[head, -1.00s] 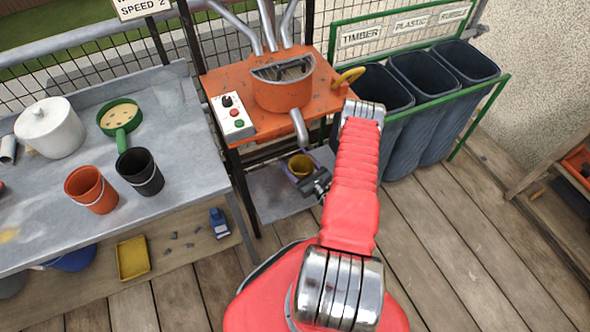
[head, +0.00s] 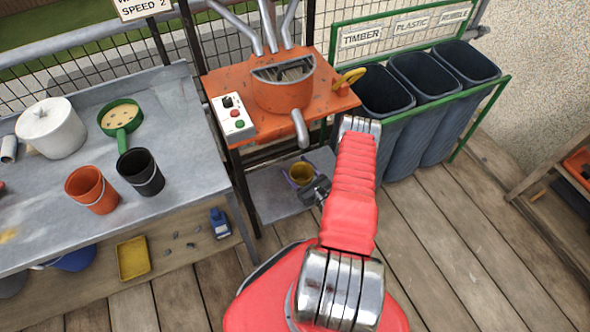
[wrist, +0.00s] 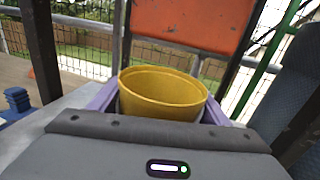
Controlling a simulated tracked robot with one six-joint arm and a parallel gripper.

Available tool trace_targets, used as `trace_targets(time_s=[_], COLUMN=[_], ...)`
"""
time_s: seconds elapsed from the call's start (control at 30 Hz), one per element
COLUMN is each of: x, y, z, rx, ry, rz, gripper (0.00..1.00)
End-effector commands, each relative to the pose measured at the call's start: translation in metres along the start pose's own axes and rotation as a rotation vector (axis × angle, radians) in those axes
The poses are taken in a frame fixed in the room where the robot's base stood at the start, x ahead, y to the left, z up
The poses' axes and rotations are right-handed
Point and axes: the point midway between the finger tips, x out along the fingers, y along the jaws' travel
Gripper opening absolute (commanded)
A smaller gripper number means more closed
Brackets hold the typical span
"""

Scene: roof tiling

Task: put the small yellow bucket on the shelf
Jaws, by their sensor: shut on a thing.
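The small yellow bucket (head: 301,174) is below the spout of the orange mixing machine, over the grey lower shelf (head: 275,197) under it. My gripper (head: 301,181) is shut on the bucket, with its purple fingers along the two sides. In the wrist view the bucket (wrist: 163,92) stands upright between the purple fingers, and its lower part is hidden behind the gripper body. I cannot tell whether its base touches the shelf. The inside that shows looks empty.
The orange machine (head: 283,92) with its spout (head: 300,129) stands above the bucket. The bench at left holds an orange bucket (head: 91,190) and a black bucket (head: 140,171). Dark bins (head: 425,85) stand at right. A blue bottle (head: 219,223) is on the bench's lower board.

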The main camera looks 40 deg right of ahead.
Motion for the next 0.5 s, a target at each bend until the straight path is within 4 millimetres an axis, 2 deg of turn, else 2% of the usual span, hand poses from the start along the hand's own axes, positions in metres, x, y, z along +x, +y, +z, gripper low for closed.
trace_targets(time_s=[0.27,0.3,0.5], x=[-0.0001,0.0,-0.0001], y=[0.0,-0.0001,0.0], z=[-0.0019,-0.0018,-0.0017], rx=[0.0,0.0,0.0], ry=[0.0,0.0,0.001], rz=[0.0,0.0,0.0], gripper=[0.48,0.72,0.86])
